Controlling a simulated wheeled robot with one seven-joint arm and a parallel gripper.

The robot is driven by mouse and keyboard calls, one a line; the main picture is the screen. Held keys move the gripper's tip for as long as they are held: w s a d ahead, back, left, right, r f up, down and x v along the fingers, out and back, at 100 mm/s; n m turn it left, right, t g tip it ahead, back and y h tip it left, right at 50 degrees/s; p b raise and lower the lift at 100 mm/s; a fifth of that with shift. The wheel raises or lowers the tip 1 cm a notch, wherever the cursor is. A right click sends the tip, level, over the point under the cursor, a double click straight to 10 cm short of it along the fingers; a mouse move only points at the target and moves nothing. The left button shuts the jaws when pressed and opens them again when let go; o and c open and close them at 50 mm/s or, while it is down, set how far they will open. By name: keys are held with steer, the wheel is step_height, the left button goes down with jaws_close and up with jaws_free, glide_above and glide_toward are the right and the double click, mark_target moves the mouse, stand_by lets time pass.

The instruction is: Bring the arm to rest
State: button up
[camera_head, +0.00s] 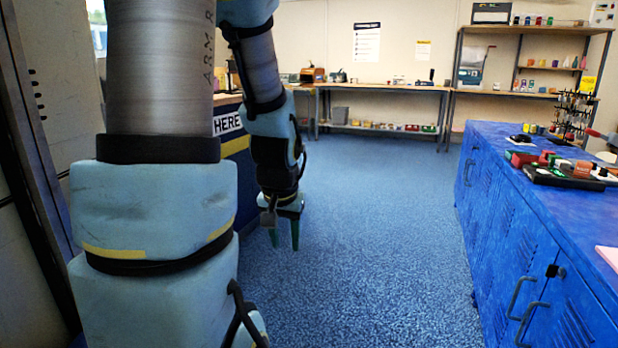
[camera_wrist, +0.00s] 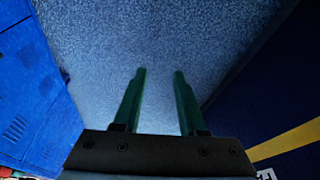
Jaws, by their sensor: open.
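My gripper (camera_head: 284,238) hangs at the end of my arm, pointing down over the blue speckled floor in the head view. In the wrist view my gripper (camera_wrist: 160,72) shows two green fingers held apart, with only floor between and beyond them. It holds nothing. My arm stands large at the left of the head view, with its upper part raised and its forearm bent down. Part of the arm is cut off by the top edge.
Blue cabinets (camera_head: 520,245) with several items on top line the right. A counter with a "HERE" sign (camera_head: 228,122) is beside my arm at left. A long bench (camera_head: 380,88) and shelves (camera_head: 535,30) stand at the back. The middle floor (camera_head: 380,220) is clear.

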steer(key=s+a+r+n+g, duration=0.1)
steer(key=s+a+n+g, duration=0.1)
steer(key=s, duration=0.5)
step_height(320, 180, up, 22)
steer(key=p, duration=2.2)
steer(key=shift+w+d+f+m, duration=0.2)
steer(key=shift+w+m, duration=0.1)
steer(key=shift+w, duration=0.15)
